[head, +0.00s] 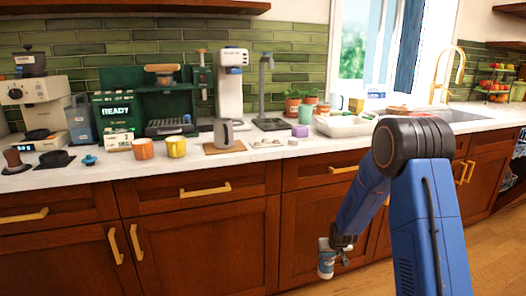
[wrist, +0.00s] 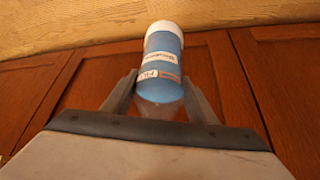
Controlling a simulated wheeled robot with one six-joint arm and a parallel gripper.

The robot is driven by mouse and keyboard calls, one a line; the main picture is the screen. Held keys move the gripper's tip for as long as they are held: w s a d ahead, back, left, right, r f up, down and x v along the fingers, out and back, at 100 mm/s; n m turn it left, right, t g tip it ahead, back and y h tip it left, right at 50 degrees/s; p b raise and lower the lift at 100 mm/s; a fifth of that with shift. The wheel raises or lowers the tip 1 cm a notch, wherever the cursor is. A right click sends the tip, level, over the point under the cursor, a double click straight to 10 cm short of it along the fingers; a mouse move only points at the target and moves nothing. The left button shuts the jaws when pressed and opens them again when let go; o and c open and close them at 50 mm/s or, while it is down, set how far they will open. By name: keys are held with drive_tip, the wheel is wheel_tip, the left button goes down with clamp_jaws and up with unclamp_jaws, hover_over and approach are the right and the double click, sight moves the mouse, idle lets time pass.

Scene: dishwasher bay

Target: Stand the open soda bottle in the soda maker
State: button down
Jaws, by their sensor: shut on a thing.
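My gripper (wrist: 160,80) is shut on a blue bottle (wrist: 163,62) with a white end and a printed label, one finger on each side. In the head view, the bottle (head: 326,262) hangs roughly upright, low in front of the cabinet doors and well below the countertop. I cannot tell whether its mouth is open. A tall white machine (head: 232,85) with a blue part near its top, probably the soda maker, stands on the counter against the green tiles. Nothing tall stands directly beneath its head.
A grey kettle (head: 223,133) on a board stands in front of the white machine. A slim grey stand (head: 267,90) is to its right. Orange (head: 143,149) and yellow (head: 176,147) mugs stand near the counter's front edge. A white tray (head: 344,125) lies farther right.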

drive_tip(key=s+f, duration=0.8)
drive_tip(key=f, duration=0.3)
drive_tip(key=shift+d+f, duration=0.2)
drive_tip(key=shift+f, duration=0.05)
drive_tip(key=shift+a, duration=0.1)
